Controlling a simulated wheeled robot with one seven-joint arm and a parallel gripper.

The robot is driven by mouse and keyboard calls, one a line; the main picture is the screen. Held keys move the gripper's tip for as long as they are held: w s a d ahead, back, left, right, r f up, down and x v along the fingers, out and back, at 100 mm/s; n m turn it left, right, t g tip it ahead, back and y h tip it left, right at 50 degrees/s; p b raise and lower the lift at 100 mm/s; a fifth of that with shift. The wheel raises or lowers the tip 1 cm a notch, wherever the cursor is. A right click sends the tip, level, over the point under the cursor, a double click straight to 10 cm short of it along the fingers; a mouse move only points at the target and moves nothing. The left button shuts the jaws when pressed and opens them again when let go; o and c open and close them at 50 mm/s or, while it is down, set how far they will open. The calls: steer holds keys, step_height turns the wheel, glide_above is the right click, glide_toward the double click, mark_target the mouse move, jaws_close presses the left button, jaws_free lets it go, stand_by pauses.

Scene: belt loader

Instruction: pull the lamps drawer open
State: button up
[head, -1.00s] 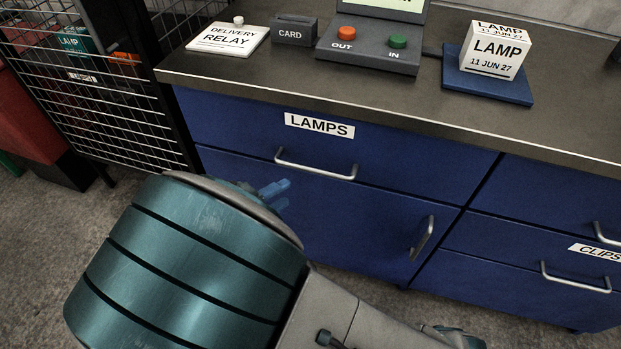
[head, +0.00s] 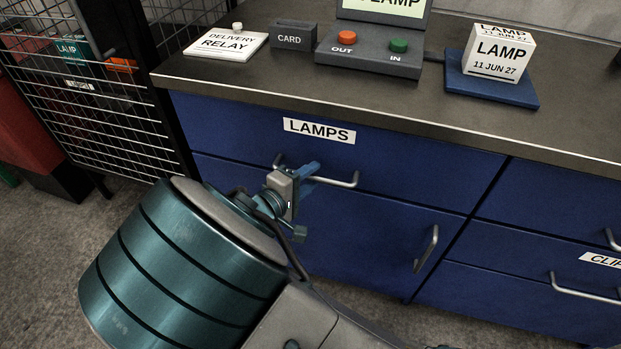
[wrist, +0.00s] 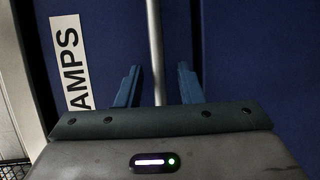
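The lamps drawer (head: 408,150) is blue, with a white LAMPS label (head: 319,131) and a silver bar handle (head: 343,183) below it. Its front looks flush with the cabinet. My gripper (head: 309,172) is at the handle, covering part of the bar in the head view. In the wrist view the two blue fingers (wrist: 160,85) are apart. The handle bar (wrist: 155,50) runs between them with a gap visible on each side. The label also shows in the wrist view (wrist: 70,62), partly cut off.
A blue cupboard door with an upright handle (head: 427,248) is below the drawer. The dark worktop (head: 290,80) overhangs above, carrying a button box (head: 368,62) and a lamp carton (head: 498,55). A wire cage (head: 105,125) stands at the left.

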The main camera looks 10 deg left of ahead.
steer(key=shift+w+d, duration=0.15)
steer(key=shift+w, duration=0.2)
jaws_close()
steer(key=shift+s, duration=0.15)
